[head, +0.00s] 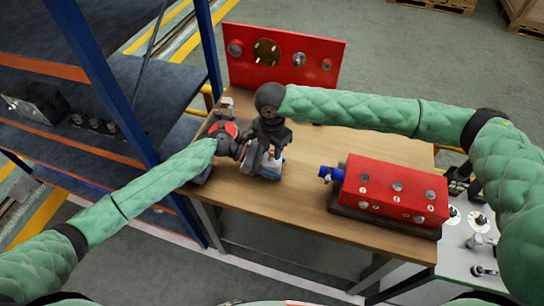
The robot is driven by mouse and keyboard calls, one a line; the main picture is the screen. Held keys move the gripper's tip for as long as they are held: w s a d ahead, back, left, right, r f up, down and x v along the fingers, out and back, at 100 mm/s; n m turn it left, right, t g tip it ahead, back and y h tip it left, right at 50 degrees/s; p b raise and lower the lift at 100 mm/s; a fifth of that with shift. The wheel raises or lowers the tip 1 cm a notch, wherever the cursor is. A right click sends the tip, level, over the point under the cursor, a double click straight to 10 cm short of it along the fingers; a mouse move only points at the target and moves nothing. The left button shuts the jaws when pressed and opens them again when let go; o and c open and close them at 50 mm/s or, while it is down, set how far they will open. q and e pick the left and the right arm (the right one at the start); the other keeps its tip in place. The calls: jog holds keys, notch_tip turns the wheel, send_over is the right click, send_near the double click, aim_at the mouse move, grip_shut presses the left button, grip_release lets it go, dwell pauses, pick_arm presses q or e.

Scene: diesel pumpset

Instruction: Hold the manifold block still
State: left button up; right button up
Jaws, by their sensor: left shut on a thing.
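A small pale grey-blue block (271,167), which I take to be the manifold block, sits on the wooden table towards its left end. It is partly covered by my grippers. My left gripper (252,156) comes in from the left and is shut on the block's side. My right gripper (273,150) reaches down over the block from above. Its fingers are dark and overlap the block and the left gripper, so I cannot tell whether they are open or touching.
A red box (395,187) with several round fittings and a blue port (330,173) stands on the table's right. A red panel (285,57) stands upright at the back. A blue-framed shelf (150,100) rises close on the left. The table's front middle (285,215) is clear.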

dwell(0.7)
grip_shut()
